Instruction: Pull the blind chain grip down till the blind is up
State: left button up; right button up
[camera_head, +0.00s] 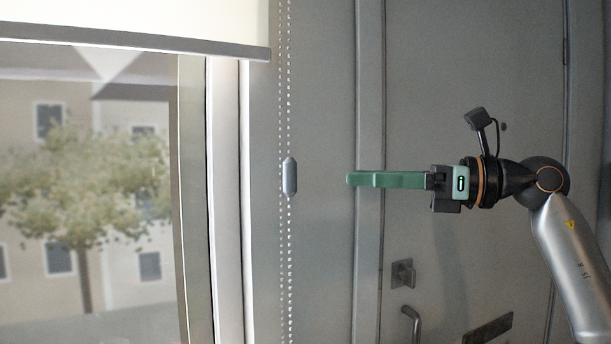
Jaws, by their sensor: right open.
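The blind chain grip (290,177) is a small grey capsule on the beaded chain (289,100), which hangs along the wall right of the window. The blind (130,22) is a pale sheet with a grey bottom bar, and it covers only the top of the window in view. My right gripper (350,178) has green fingers pointing left, level with the chain grip and apart from it, to its right. It is open and holds nothing; the fingers overlap in this side-on view. My left gripper is not in view.
The window (90,190) shows a tree and a building outside. A grey door (470,60) with a handle (411,322) stands behind my right arm. The space between the gripper and the chain looks clear.

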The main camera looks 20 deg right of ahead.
aim_at(296, 172)
jog(key=p+x, duration=0.1)
jog(key=x, duration=0.4)
jog(key=p+x, duration=0.1)
jog(key=x, duration=0.5)
jog(key=shift+r+p, duration=0.25)
jog(key=shift+p, duration=0.15)
jog(key=shift+w+a, duration=0.35)
jog(key=shift+a, duration=0.15)
jog(key=shift+f, duration=0.1)
grip_shut()
dwell(0.3)
